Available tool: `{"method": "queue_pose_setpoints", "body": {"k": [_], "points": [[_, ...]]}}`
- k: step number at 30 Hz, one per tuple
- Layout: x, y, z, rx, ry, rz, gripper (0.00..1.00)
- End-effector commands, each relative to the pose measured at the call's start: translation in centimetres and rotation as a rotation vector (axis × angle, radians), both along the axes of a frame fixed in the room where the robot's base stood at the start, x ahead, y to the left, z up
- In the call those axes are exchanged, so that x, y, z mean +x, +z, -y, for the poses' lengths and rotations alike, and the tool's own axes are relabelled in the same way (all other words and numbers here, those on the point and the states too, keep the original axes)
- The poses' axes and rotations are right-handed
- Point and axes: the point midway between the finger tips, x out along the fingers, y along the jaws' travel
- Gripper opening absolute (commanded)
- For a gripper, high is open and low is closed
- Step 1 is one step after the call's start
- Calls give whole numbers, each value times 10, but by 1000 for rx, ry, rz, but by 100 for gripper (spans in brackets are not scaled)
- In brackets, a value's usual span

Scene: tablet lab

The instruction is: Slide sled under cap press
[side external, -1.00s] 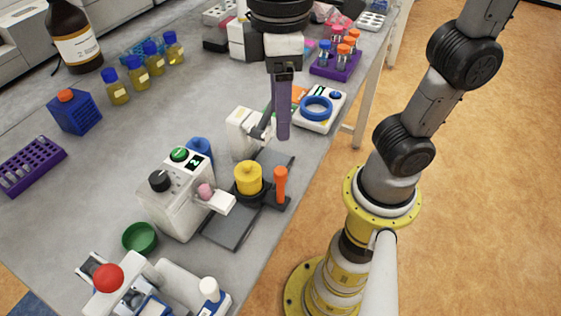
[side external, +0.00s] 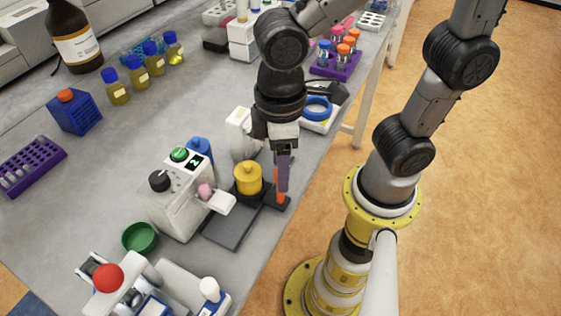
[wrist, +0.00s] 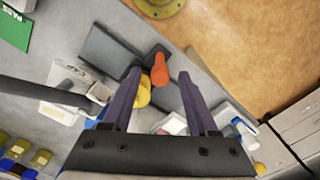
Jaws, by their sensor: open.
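The sled (side external: 273,203) is a dark base on a flat dark track (side external: 227,229), carrying a yellow round container (side external: 248,179) and an upright orange handle (side external: 281,200). The yellow container (wrist: 143,96) is partly hidden by a finger.
A white control box (side external: 165,205) with a green button and pink tip stands left of the track. A green dish (side external: 140,237) and a red-knobbed device (side external: 108,278) are at the front. A blue ring (side external: 318,108) sits behind my gripper. The table edge is close on the right.

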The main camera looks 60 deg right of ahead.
Motion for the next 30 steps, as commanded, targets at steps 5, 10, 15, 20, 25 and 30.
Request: {"method": "queue_pose_setpoints", "body": {"k": [5,10,15,20,25,30], "points": [[0,0,0,0,0,0,45],[0,0,0,0,0,0,14],[0,1,0,1,0,1,0],[0,1,0,1,0,1,0],[0,1,0,1,0,1,0],[0,1,0,1,0,2,0]]}}
